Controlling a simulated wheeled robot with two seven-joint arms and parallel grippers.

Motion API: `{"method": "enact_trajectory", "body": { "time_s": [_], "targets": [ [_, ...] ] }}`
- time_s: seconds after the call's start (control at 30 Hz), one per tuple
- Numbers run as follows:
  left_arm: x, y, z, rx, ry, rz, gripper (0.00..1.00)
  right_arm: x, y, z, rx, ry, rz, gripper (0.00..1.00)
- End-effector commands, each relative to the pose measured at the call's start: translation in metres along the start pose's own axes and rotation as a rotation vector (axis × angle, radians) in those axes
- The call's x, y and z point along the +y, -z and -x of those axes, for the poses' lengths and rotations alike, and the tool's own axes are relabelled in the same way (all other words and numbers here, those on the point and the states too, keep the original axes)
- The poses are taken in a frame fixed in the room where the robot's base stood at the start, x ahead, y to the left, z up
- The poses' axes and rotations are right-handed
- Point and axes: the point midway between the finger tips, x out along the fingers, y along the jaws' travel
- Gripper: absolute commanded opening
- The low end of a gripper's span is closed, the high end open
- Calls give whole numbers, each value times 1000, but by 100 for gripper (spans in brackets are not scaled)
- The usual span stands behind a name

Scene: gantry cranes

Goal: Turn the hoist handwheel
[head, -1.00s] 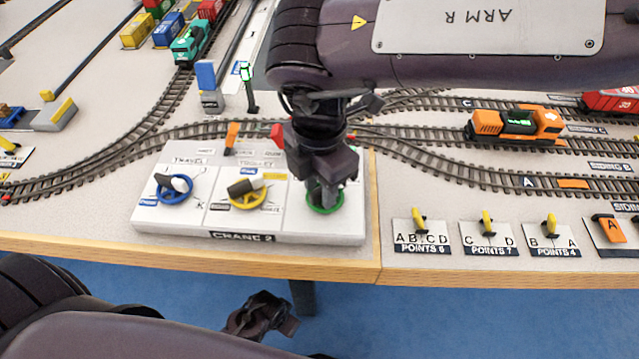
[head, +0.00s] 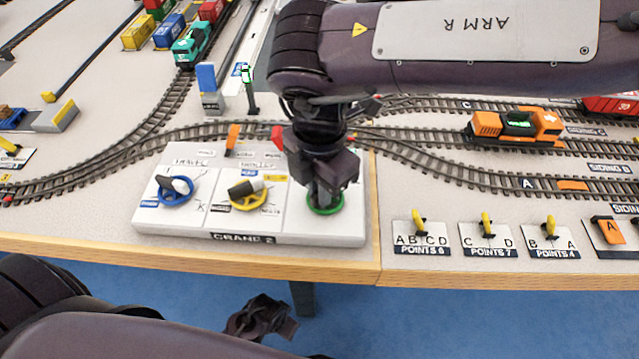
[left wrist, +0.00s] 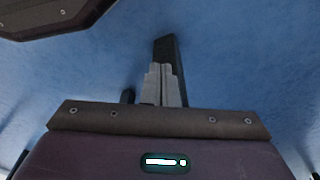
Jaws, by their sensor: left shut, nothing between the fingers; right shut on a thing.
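The CRANE 2 panel (head: 218,226) is a white block at the table's front edge with three handwheels. The blue handwheel (head: 175,198) is at its left and the yellow handwheel (head: 249,203) in the middle. The green handwheel (head: 325,209), at its right, shows only its near rim; its label is covered by my right arm. My right gripper (head: 324,195) points down over the green handwheel and is shut on it; the grip itself is partly hidden. My left gripper (head: 262,318) hangs below the table's front edge, over the blue floor. In the left wrist view its fingers (left wrist: 165,88) are shut and empty.
Points levers (head: 487,225) stand on plates to the right of the panel. An orange locomotive (head: 516,125) is on the tracks behind them.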

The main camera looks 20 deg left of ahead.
Motion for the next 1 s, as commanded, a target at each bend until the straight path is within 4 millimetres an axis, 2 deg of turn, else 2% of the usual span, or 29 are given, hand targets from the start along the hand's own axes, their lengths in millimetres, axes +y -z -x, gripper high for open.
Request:
{"method": "enact_trajectory", "body": {
  "time_s": [0.47, 0.7, 1.0],
  "targets": [
    [-12, -37, -40, 11, 22, 20, 0, -4, -1, 3, 2, -1, 367, 0],
    [-11, -50, -44, 4, 20, 18, 0, -6, -2, 2, 1, -2, 563, 0],
    [-10, -59, -48, -1, 20, 16, 0, -8, -4, 2, -1, -1, 727, 0]
  ]
}}
